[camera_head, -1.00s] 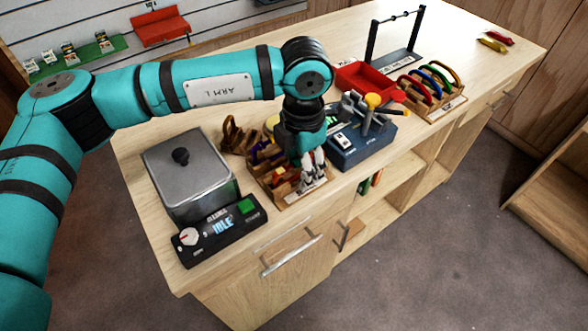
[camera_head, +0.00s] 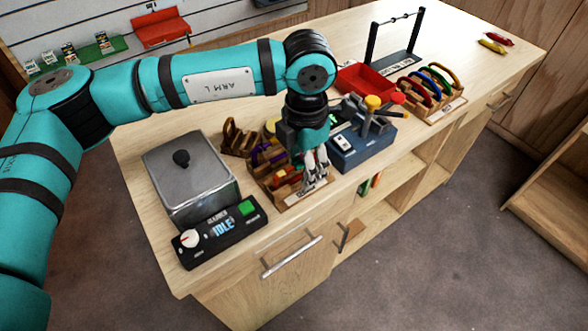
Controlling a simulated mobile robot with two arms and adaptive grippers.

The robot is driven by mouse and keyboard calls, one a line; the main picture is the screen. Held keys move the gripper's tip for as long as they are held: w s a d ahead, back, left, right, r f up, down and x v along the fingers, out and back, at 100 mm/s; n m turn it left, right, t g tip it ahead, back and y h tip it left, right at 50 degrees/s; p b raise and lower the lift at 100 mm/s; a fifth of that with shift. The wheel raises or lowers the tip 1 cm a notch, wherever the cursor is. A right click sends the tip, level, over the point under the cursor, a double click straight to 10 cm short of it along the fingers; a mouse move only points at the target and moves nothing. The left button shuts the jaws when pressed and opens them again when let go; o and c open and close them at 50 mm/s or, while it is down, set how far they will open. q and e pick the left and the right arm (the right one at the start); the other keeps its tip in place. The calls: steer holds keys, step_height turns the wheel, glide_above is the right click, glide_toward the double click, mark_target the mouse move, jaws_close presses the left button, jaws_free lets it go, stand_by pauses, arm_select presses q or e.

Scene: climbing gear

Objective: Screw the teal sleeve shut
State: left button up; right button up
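My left gripper (camera_head: 315,178) points down over the right end of a wooden rack (camera_head: 296,199) near the counter's front edge. Its grey fingers look close together, but I cannot tell whether they are shut or hold anything. Red, yellow and purple carabiners (camera_head: 267,156) stand in the rack, to the left of the fingers. I cannot make out a teal sleeve; the gripper covers that end of the rack. My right gripper is not in view.
A steel box with a lid (camera_head: 187,177) and a control unit reading IDLE (camera_head: 221,232) stand left. A blue device (camera_head: 362,150) stands close on the right. Farther right are a red tray (camera_head: 366,78) and another carabiner rack (camera_head: 434,108). The far right countertop is mostly clear.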

arm_select(q)
steer(key=shift+s+r, duration=0.1)
steer(key=shift+r, duration=0.45)
steer(key=shift+w+a, duration=0.35)
steer(key=shift+w, duration=0.25)
steer(key=shift+w+a, duration=0.35)
steer(key=shift+w, duration=0.15)
steer(key=shift+b, duration=0.35)
steer(key=shift+w+f+b, duration=0.2)
steer(key=shift+f+b, duration=1.05)
steer(key=shift+f, duration=0.25)
steer(key=shift+r, duration=0.1)
steer(key=shift+s+d+b, duration=0.3)
steer(key=shift+s+d, duration=0.15)
steer(key=shift+s, duration=0.15)
steer(key=shift+s+d+b, duration=0.25)
steer(key=shift+s+d, duration=0.15)
steer(key=shift+s, duration=0.2)
steer(key=shift+r, duration=0.1)
